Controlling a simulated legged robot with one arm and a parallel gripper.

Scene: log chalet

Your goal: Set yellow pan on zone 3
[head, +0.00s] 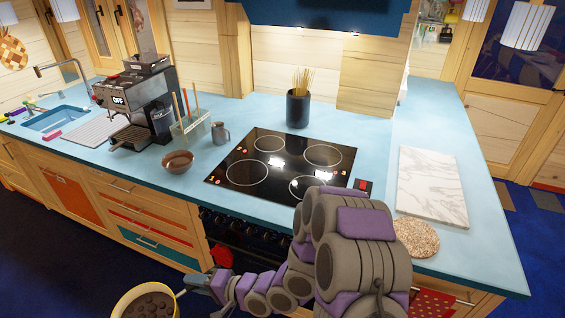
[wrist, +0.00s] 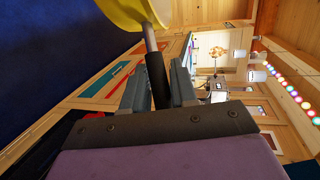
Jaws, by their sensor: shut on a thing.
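The yellow pan (head: 145,301) is at the bottom left of the head view, in front of the lower cabinets, with dark round contents inside. My gripper (head: 199,287) is shut on its handle. In the wrist view the dark handle (wrist: 157,80) runs between the jaws (wrist: 160,88), and part of the yellow pan (wrist: 128,14) shows at the top. The black cooktop (head: 282,165) lies on the blue counter with several ring-marked zones. The front right ring is partly hidden by my arm. The zone numbers are too small to read surely.
A brown bowl (head: 178,162) and a grey mug (head: 220,133) stand left of the cooktop. A utensil pot (head: 298,108) is behind it. A marble board (head: 432,186) and a round cork mat (head: 416,238) lie to its right. The cooktop surface is clear.

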